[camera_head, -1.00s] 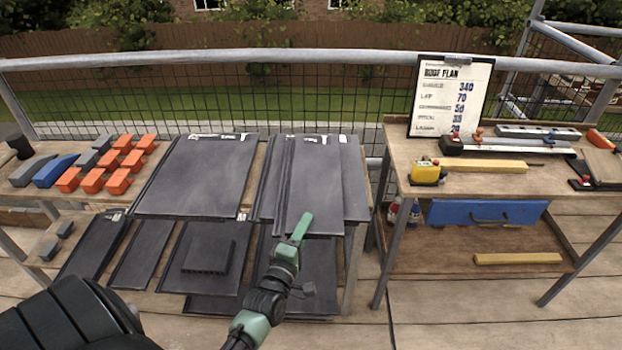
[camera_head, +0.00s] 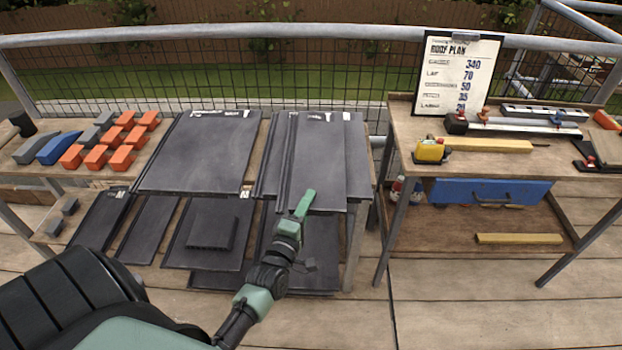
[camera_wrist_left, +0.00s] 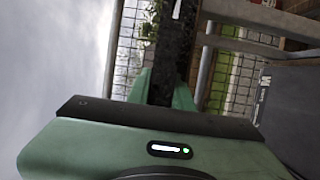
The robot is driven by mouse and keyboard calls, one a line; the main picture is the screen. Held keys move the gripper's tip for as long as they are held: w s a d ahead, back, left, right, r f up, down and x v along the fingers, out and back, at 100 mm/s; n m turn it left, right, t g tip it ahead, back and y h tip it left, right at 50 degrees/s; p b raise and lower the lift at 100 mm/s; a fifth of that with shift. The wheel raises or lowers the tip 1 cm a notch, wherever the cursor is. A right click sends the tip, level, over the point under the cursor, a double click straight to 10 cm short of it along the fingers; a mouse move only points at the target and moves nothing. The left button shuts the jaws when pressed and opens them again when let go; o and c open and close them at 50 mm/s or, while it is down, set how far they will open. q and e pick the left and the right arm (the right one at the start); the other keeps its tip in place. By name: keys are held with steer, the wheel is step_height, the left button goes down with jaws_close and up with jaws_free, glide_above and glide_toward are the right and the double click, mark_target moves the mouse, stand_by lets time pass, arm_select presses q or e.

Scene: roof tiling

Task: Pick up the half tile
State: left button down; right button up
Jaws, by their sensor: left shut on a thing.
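The half tile (camera_head: 318,160) is a narrow dark grey slab on top of the right-hand stack on the left bench, with a pale label at its far end. My left gripper (camera_head: 304,203) is at its front edge and shut on it. In the left wrist view, the green fingers (camera_wrist_left: 160,90) stand on both sides of the dark tile edge (camera_wrist_left: 172,55). The tile lies over other dark tiles; I cannot tell whether it is lifted clear of them. My right gripper is not in view.
A wide tile (camera_head: 198,150) lies to the left, with orange blocks (camera_head: 122,157) beyond it. More dark tiles (camera_head: 212,230) lie on the lower shelf. The right bench (camera_head: 480,165) holds a roof plan board (camera_head: 458,75), a yellow tool (camera_head: 431,150) and a spirit level.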

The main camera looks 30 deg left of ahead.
arm_select(q)
step_height(320, 180, up, 20)
steer(key=p, duration=0.3)
stand_by(1.9)
